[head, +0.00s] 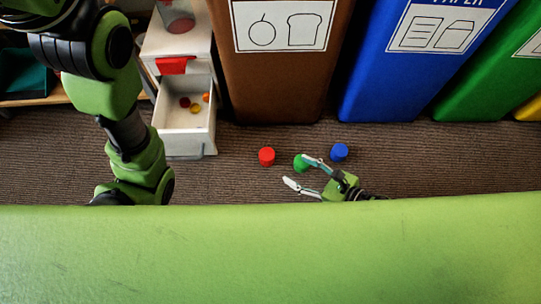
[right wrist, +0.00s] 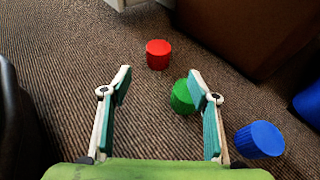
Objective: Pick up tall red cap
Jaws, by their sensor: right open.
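The tall red cap (head: 266,156) stands on the brown carpet, left of a green cap (head: 299,163) and a blue cap (head: 339,152). My right gripper (head: 295,168) is open and empty, low over the carpet, with its fingers pointing left towards the red cap. In the right wrist view the red cap (right wrist: 158,54) shows just beyond the gap between the open fingertips (right wrist: 160,73), apart from them. The green cap (right wrist: 182,98) is partly hidden by one finger; the blue cap (right wrist: 260,139) lies outside that finger. My left arm is at the left; its gripper is hidden.
A white drawer unit has an open drawer (head: 186,143) with several small red, orange and yellow pieces inside. Brown (head: 275,85), blue (head: 385,95) and green (head: 480,90) bins line the back. The carpet left of the red cap is clear.

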